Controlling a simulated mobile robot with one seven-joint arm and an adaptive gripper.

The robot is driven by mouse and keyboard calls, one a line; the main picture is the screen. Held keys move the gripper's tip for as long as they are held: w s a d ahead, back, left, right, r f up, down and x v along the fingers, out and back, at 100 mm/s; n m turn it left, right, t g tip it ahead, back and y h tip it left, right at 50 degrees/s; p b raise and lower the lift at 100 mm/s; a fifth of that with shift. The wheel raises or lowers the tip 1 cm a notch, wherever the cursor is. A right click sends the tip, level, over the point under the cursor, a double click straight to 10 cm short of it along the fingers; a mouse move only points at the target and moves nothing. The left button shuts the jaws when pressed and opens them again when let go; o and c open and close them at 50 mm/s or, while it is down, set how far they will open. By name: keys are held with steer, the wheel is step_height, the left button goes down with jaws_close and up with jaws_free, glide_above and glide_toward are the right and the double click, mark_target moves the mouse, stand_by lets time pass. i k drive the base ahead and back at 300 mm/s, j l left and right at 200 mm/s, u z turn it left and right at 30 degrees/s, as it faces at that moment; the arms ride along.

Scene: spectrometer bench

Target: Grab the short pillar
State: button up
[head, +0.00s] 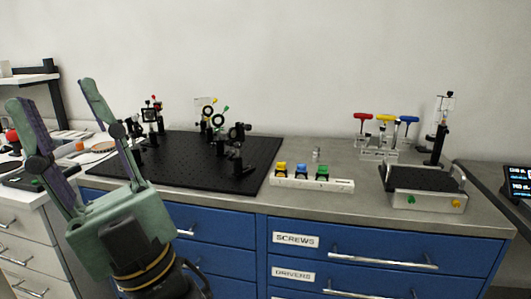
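A small, short silver pillar (317,153) stands upright on the grey bench top, behind the white block with coloured knobs. It looks like the short pillar, though it is small in the view. My gripper (50,96) is at the left of the head view, fingers pointing up and spread wide apart. It is open with nothing between the fingers. It is well to the left of the pillar and nearer the camera.
A black breadboard (262,165) with several optical mounts lies left of the pillar. The white block (340,184) with yellow, blue and green knobs is in front of it. Coloured-handled drivers (385,118) and a black-topped stage (425,180) stand to the right. Blue drawers (390,245) are below.

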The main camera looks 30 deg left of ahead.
mark_target(316, 155)
steer(key=u, duration=1.6)
steer(key=i+l+u, duration=0.1)
steer(key=l+u, duration=0.55)
steer(key=l, duration=0.15)
steer(key=i+l, duration=0.1)
steer(key=l, duration=1.3)
steer(key=i, duration=0.05)
